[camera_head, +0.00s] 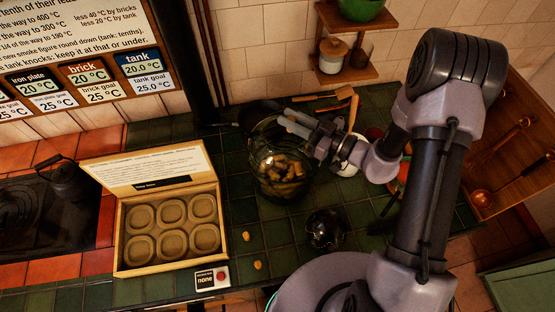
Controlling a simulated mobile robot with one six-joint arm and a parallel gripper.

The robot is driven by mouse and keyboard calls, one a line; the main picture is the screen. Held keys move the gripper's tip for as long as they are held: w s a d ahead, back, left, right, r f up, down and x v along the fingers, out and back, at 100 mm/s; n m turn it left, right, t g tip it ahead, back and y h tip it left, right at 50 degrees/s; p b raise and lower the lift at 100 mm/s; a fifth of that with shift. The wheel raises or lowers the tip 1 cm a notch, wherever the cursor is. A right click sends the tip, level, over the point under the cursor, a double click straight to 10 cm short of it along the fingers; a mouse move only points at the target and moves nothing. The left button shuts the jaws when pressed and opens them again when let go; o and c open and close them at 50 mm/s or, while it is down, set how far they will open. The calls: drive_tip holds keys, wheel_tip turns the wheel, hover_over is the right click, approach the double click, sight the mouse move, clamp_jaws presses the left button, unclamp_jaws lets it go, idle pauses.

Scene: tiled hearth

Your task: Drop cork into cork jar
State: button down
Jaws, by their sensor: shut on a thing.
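The cork jar (268,187) is a clear round glass jar on the dark green tiles, with several corks (284,172) inside. My gripper (290,121) reaches in from the right, with its fingertips over the jar's mouth. It is shut on a cork, which is hardly visible between the fingers at this size. Two loose corks lie on the tiles: one cork (246,236) beside the open box and another cork (258,265) closer to the front edge.
An open box (122,254) with several round moulds stands left of the jar. A small dark glass vessel (325,230) stands in front of the jar on the right. A black kettle (70,182) sits on the stove at left. A shelf (345,74) hangs behind.

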wheel_tip(320, 180, down, 2)
drive_tip(key=shift+d+b, duration=0.15)
drive_tip(key=shift+b, duration=0.45)
drive_tip(key=shift+r, duration=0.1)
drive_tip(key=c, duration=1.2)
unclamp_jaws()
drive_tip(key=v, duration=1.7)
drive_tip(key=shift+p, duration=0.35)
drive_tip(key=shift+s+d+r, duration=0.1)
